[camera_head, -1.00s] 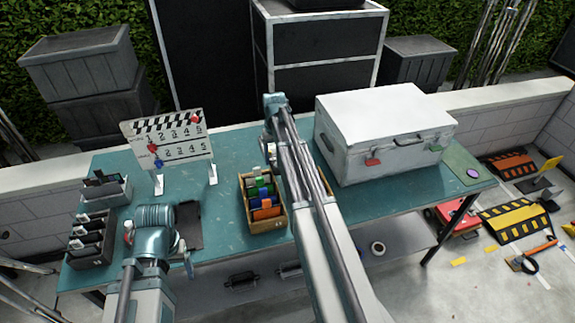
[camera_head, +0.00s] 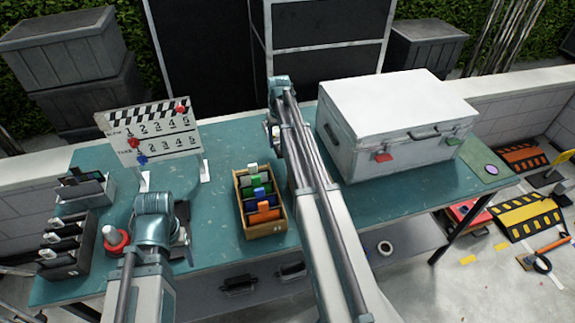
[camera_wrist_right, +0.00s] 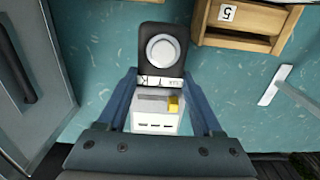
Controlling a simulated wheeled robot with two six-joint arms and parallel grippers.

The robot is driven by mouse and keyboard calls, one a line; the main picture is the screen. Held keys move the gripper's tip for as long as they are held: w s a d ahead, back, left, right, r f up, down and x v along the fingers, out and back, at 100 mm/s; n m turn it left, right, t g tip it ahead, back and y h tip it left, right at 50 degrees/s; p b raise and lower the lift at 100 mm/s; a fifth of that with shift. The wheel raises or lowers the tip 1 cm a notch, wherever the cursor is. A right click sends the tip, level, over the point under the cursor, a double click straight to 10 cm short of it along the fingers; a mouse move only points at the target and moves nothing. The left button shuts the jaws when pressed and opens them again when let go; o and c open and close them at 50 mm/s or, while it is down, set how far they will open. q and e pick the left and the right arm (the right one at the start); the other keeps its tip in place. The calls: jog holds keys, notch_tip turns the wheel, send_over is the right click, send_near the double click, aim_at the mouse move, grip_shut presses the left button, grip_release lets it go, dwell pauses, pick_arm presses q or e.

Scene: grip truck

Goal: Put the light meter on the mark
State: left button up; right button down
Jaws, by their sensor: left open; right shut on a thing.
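The light meter (camera_wrist_right: 160,50) shows in the right wrist view, with a black head, a pale round dome and a white body with a yellow button. My right gripper (camera_wrist_right: 163,105) is shut on its body, one blue finger on each side, above the teal table. In the head view my right gripper (camera_head: 272,132) is mostly hidden by its arm, between the wooden box and the silver case. A green pad with a purple disc (camera_head: 491,170), possibly the mark, lies at the table's right end. My left gripper (camera_head: 156,225) is open over the table's left part, its fingertips largely hidden.
The silver case (camera_head: 395,115) stands between my right gripper and the green pad. A wooden box (camera_head: 262,229) of coloured items is at the middle. A clapperboard (camera_head: 152,130), dark racks (camera_head: 68,262) and a red ring with a white knob (camera_head: 116,241) are at left.

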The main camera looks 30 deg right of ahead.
aim_at(281, 167)
jog(key=shift+f, duration=0.1)
notch_tip(281, 167, down, 10)
jog(key=b, duration=1)
jog(key=shift+c, duration=0.2)
grip_release()
